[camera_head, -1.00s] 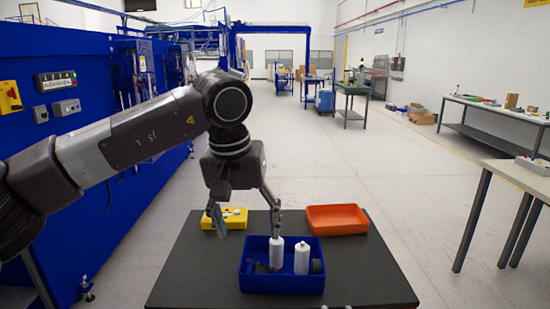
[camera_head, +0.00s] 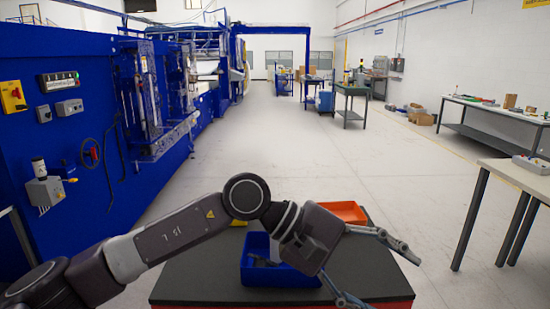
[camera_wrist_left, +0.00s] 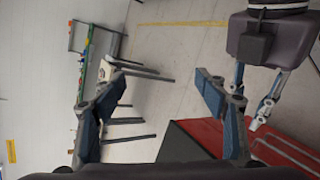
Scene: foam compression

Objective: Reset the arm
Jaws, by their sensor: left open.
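My left arm reaches in from the left in the head view. Its gripper (camera_head: 390,282) is open and empty, low over the right side of the dark table (camera_head: 375,284), pointing right. The left wrist view shows its two fingers (camera_wrist_left: 160,108) spread with nothing between them. My right gripper (camera_wrist_left: 250,105) hangs at the upper right of the left wrist view, fingers partly hidden; its opening is unclear. The blue bin (camera_head: 252,273) sits on the table, partly covered by the left gripper. A dark item (camera_head: 262,262) lies in it; the white bottles are hidden.
An orange tray (camera_head: 346,211) stands at the table's back right. A yellow tray (camera_head: 238,222) is mostly hidden behind my arm. A blue machine (camera_head: 85,150) lines the left. A light-topped table (camera_head: 510,172) stands at the right, with clear floor between.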

